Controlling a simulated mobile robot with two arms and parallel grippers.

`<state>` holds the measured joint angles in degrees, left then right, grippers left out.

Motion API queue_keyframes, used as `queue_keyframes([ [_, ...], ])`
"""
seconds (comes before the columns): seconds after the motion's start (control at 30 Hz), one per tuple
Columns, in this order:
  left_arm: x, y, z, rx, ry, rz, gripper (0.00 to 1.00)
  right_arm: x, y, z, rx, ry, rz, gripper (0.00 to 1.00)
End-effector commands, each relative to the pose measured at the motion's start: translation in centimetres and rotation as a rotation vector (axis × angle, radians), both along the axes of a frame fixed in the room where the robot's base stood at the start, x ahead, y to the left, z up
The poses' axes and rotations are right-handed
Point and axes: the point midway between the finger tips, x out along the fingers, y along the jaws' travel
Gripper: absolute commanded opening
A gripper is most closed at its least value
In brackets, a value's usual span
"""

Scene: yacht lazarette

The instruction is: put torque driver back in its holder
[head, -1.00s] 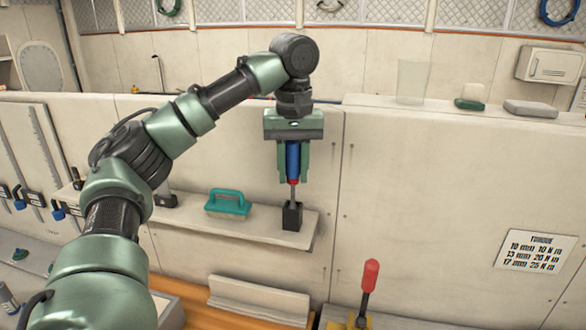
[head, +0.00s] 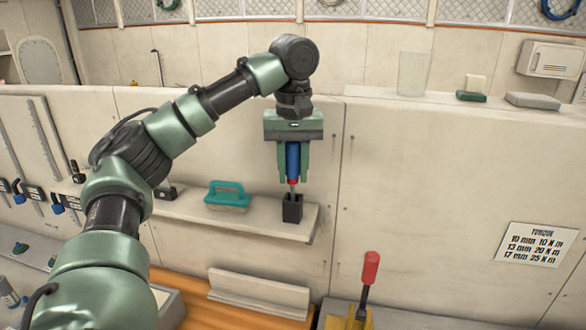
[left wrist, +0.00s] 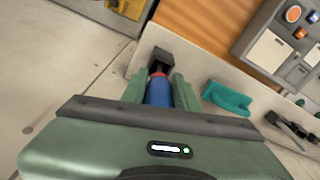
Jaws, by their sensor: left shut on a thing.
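The torque driver (head: 292,163) has a blue handle with a red band and a thin metal shaft pointing down. My left gripper (head: 293,176) is shut on its handle and holds it upright. The holder, a small black block (head: 292,208), stands near the right end of the wall shelf. The shaft's lower end meets the top of the holder; how deep it sits inside cannot be told. In the left wrist view the blue handle (left wrist: 159,92) lies between the fingers, with the black holder (left wrist: 160,59) just beyond it. My right gripper is not in view.
A teal-handled brush (head: 227,195) sits on the shelf (head: 260,220) left of the holder. A red-handled tool (head: 370,270) stands below right. A clear cup (head: 413,74) stands on the ledge above. The wall right of the holder is bare apart from a torque label (head: 535,244).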

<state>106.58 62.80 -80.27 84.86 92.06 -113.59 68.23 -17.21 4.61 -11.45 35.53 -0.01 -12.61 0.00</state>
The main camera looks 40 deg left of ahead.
Motion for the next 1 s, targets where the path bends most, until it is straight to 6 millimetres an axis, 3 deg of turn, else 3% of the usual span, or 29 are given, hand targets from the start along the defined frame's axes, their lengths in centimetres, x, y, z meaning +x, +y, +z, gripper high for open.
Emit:
queue_keyframes([
  [0.07, 0.0, 0.0, -0.2, 0.0, 0.0, 0.0, 0.0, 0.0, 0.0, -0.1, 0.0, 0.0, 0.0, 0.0],
  [0.1, 0.0, 0.0, -0.2, -0.001, -0.001, 0.0, 0.35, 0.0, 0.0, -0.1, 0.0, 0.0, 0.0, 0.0],
  [0.17, 0.0, 0.0, -0.2, -0.001, -0.001, 0.0, 0.52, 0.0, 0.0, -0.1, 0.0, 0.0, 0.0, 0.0],
  [0.2, 0.0, 0.0, -0.2, -0.001, -0.001, 0.0, 0.55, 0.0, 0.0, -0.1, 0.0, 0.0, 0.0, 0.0],
  [0.57, 0.0, -0.1, 0.3, 0.0, -0.001, -0.001, 0.55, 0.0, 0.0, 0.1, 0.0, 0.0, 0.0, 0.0],
  [1.0, -0.3, -0.3, 6.9, 0.001, -0.002, 0.0, 0.55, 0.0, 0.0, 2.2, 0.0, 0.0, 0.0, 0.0],
])
